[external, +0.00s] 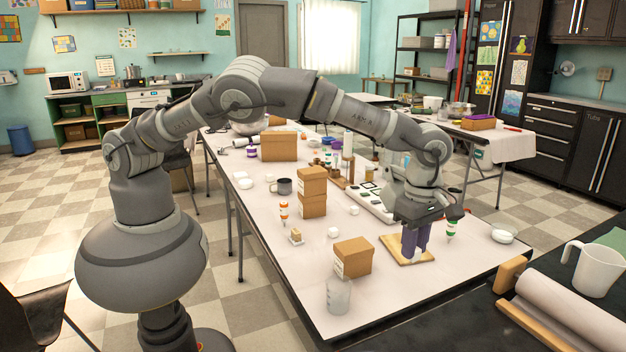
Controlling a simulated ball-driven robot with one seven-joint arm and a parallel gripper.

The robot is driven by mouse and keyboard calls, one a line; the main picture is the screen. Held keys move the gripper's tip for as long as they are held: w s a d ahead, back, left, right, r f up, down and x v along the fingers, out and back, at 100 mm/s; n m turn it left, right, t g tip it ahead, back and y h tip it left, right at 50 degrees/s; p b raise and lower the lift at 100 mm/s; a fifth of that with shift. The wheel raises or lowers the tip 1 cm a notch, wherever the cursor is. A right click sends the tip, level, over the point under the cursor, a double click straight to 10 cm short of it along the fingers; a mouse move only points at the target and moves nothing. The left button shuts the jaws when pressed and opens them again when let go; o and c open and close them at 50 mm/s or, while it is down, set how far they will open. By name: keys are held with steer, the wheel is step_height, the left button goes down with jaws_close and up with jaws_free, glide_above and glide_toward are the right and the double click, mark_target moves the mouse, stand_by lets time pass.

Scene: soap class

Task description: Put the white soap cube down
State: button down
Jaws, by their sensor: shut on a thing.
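My gripper (414,254) points down over the right part of the table, with its purple fingers low over a wooden board (388,241). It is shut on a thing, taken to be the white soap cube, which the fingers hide. I cannot tell whether the held piece touches the board. Other small white cubes lie on the table left of the board, one (333,232) near the cardboard boxes and one (353,210) farther back.
A cardboard box (353,257) and a clear beaker (339,295) stand left of the board. Stacked boxes (312,192) stand farther back. A green-labelled bottle (451,229) is close right of my gripper. A white tray (370,203) lies behind the board. The table's front right is mostly clear.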

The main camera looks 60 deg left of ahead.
steer(key=m, duration=0.1)
glide_above(408, 332)
steer(key=shift+f+b, duration=1.95)
steer(key=shift+f, duration=5.65)
steer(key=shift+f, duration=0.1)
steer(key=shift+f, duration=0.15)
steer(key=c, duration=0.9)
jaws_free()
